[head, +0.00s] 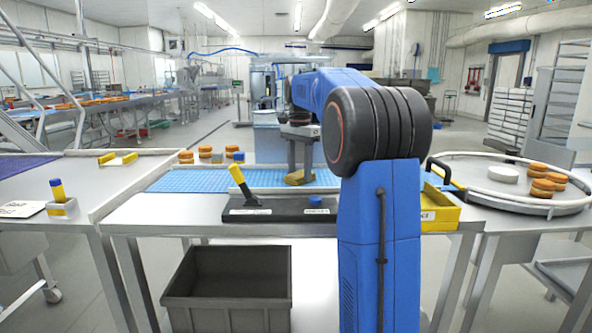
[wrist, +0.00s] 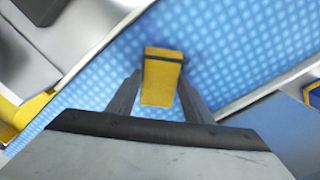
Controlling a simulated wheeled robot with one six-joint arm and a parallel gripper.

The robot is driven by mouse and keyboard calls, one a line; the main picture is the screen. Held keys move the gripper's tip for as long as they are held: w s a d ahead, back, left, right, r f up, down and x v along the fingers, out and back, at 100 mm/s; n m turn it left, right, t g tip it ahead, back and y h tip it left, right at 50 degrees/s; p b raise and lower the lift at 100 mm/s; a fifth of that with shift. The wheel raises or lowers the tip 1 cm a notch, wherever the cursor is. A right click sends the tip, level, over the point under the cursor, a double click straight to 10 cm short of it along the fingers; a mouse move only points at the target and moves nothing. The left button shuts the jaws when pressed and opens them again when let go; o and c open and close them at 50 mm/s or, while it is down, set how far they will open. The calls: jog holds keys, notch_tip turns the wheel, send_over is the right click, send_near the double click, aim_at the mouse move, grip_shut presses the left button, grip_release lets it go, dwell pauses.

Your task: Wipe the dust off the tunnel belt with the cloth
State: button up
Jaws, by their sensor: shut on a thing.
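My gripper (head: 299,165) is shut on a small yellow block-like thing, which I take to be the folded cloth (head: 299,179). In the wrist view the cloth (wrist: 159,80) sits between the two dark fingers (wrist: 158,92) and has a dark band near its far end. It is held down at the blue tunnel belt (head: 215,181); I cannot tell if it touches. The belt also shows in the wrist view (wrist: 235,45), with a darker patch around the cloth's far end that could be dust or shadow. My arm hides the belt's right part.
A black control panel (head: 275,215) with a yellow-handled lever (head: 241,182) and blue button stands in front of the belt. A yellow bin (head: 440,217) is at right, beside a round table (head: 490,202) with filled rounds. A grey crate (head: 228,300) is below. Several rounds (head: 205,152) stand behind the belt.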

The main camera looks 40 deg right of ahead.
jog(key=shift+s+d, duration=0.5)
jog(key=shift+d, duration=0.25)
jog(key=shift+s+d, duration=0.5)
jog(key=shift+d, duration=0.25)
jog(key=shift+w+a, duration=0.1)
jog(key=shift+a, duration=0.05)
jog(key=shift+w+a, duration=0.7)
jog(key=shift+a, duration=0.35)
jog(key=shift+w+a, duration=0.7)
jog(key=shift+a, duration=0.3)
jog(key=shift+w+a, duration=0.7)
jog(key=shift+a, duration=0.35)
jog(key=shift+w+a, duration=0.6)
jog(key=shift+a, duration=0.3)
jog(key=shift+w+a, duration=0.6)
jog(key=shift+a, duration=0.25)
jog(key=shift+r, duration=0.2)
jog(key=shift+r, duration=2.85)
jog(key=shift+r, duration=0.1)
